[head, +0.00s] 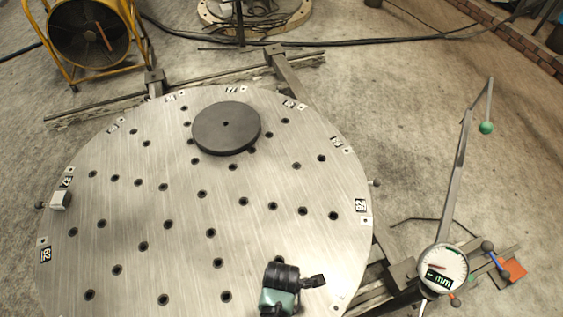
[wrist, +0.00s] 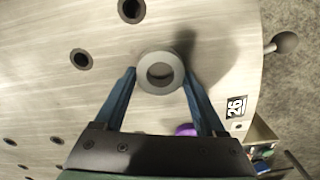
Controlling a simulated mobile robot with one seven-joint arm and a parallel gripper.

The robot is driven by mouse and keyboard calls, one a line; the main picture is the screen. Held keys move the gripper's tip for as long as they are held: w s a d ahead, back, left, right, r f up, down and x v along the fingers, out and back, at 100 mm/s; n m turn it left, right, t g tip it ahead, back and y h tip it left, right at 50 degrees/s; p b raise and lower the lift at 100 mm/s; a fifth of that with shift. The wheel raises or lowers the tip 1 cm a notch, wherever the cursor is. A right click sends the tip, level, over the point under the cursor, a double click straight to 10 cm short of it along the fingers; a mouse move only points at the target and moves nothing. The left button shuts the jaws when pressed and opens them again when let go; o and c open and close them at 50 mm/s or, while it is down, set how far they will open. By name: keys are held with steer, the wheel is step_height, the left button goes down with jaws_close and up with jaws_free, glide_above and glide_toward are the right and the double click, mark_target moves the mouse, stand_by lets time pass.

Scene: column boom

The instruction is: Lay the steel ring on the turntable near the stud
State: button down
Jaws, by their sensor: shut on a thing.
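The steel ring (wrist: 146,82) is a thick grey ring held between the tips of my gripper's blue fingers (wrist: 161,76). The wrist view shows metal surface through its opening. A dark shadow lies on the plate at the ring's upper right; the exact gap between them is hard to judge. The turntable (head: 190,225) is a round brushed-metal plate with rows of dark holes and numbered rim labels; it also fills much of the wrist view (wrist: 40,90). I cannot clearly make out the stud in either view. The ring cannot be picked out in the head view.
A black disc (head: 226,128) lies on the turntable's far part. A small pale block (head: 59,201) sits at its left rim. A dial gauge (head: 442,268) on a jointed arm stands to the right. A yellow fan (head: 90,35) stands back left. Much of the plate's middle is bare.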

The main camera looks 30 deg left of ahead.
steer(key=shift+f, duration=0.1)
jaws_free()
